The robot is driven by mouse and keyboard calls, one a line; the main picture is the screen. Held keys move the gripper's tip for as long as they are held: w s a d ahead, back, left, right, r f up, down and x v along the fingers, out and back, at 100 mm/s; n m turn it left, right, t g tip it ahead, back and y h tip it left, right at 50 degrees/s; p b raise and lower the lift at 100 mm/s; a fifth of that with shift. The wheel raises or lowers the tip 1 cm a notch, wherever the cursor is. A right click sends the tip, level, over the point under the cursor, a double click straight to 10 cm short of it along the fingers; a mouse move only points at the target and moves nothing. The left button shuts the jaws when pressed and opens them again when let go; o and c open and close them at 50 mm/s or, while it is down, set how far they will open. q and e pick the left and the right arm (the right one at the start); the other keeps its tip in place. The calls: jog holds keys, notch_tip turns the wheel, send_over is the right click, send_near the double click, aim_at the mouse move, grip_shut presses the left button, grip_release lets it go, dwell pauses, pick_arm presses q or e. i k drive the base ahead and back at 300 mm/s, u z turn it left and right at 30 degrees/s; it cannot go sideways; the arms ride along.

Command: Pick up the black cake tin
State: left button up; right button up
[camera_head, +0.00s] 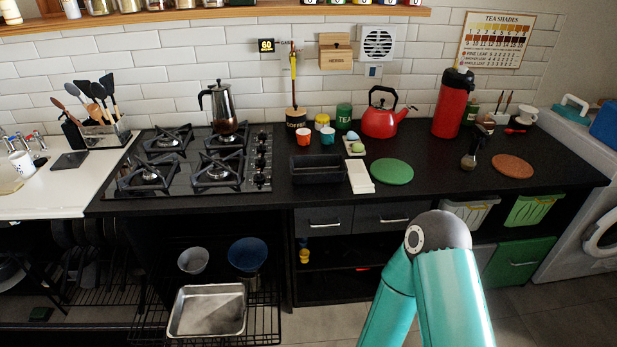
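The black cake tin (318,170) is a rectangular, open-topped tin. It sits upright on the black worktop, just right of the gas hob (197,161) and left of a white slab (360,177). Nothing covers it in the head view. Neither of my grippers is in view. Only a bent teal arm of mine with a grey joint shows at the lower right, in front of the cupboards and well apart from the tin.
A green round mat (392,171) lies right of the white slab. Behind the tin stand orange and teal cups, a coffee jar (296,120) and a red kettle (381,121). A moka pot (222,107) stands on the hob. The worktop right of the green mat is partly clear.

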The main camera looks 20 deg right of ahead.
aim_at(307, 168)
jog(key=z, duration=0.15)
jog(key=i, duration=0.9)
jog(key=u, duration=0.1)
